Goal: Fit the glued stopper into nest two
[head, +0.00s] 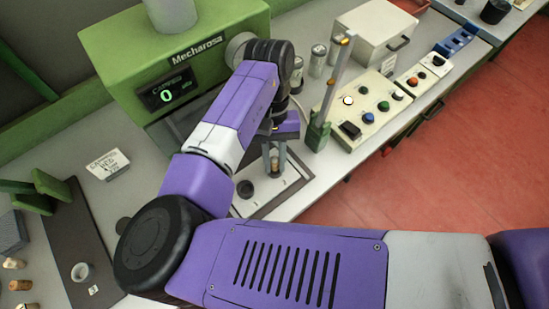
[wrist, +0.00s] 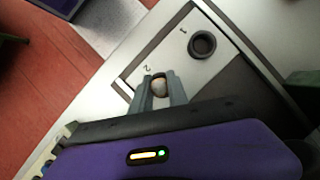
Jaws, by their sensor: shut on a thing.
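My gripper (head: 274,166) is low over the white nest plate (head: 292,186), with its fingers closed on a pale tan stopper (head: 275,171). In the wrist view the stopper's round end (wrist: 159,88) shows between the two grey fingers (wrist: 160,92), beside the printed "2". The stopper and fingers hide nest two, so I cannot tell whether the stopper is in it or above it. Nest one, a black ring (wrist: 202,44) beside the printed "1", is empty; it also shows in the head view (head: 245,189).
The green Mecharosa machine (head: 172,60) stands behind, its display reading 0. A green post (head: 318,133) stands right of my gripper, near a button panel (head: 366,106). Loose corks (head: 20,285) and a white cup (head: 82,271) are at the left.

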